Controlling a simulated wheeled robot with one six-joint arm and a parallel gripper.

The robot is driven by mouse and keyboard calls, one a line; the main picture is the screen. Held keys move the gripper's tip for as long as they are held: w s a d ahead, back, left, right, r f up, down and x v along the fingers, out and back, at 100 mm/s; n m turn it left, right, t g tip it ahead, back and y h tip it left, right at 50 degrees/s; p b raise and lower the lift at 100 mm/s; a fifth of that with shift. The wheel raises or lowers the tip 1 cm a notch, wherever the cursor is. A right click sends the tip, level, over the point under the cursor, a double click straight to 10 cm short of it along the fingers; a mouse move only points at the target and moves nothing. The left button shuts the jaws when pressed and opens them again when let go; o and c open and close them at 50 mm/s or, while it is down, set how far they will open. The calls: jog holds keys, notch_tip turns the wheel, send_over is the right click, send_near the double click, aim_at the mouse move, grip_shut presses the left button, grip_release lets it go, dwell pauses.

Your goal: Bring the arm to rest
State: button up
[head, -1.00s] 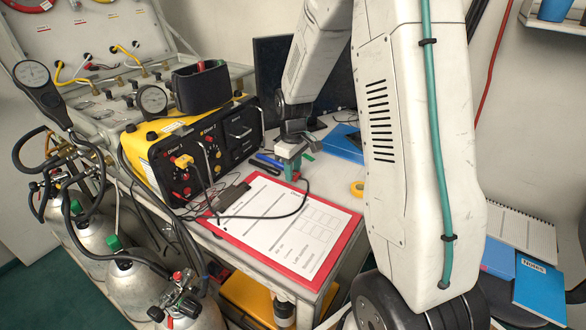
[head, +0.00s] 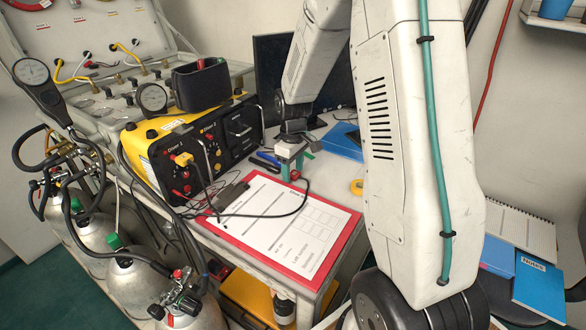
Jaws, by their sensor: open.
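My arm (head: 415,150) stands large at the right of the head view and bends over at the top. Its far end comes down beside the yellow and black diver panel. My gripper (head: 297,166), with green fingers, hangs over the worktop just right of the panel, behind the clipboard. It is small in view, with its fingers apart and nothing visible between them. Whether the fingertips touch the worktop I cannot tell.
The diver panel (head: 160,168) has a yellow plug (head: 184,159) and a dark cable looping over the red clipboard (head: 255,247). Gas cylinders (head: 135,285) with hoses stand at the left. A dark monitor (head: 272,70) is behind the gripper. Blue folders (head: 538,290) lie at right.

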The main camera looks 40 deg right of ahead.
notch_tip(320, 180, up, 8)
jog(key=shift+f, duration=0.1)
dwell(0.4)
jog(key=shift+s+m, duration=0.25)
jog(key=shift+m, duration=0.15)
jog(key=s+a+r+m, duration=0.1)
jog(key=s+a+r, duration=0.3)
jog(key=s, duration=0.5)
jog(key=s+a+r+m+t, duration=0.1)
jog(key=s+a+r, duration=0.4)
jog(key=s, duration=0.5)
jog(key=s+a+r+m, duration=0.1)
jog(key=s+a+r, duration=0.3)
jog(key=s, duration=0.5)
jog(key=shift+s+a+r+m, duration=0.2)
jog(key=shift+a+r+m, duration=0.2)
jog(key=shift+a, duration=0.05)
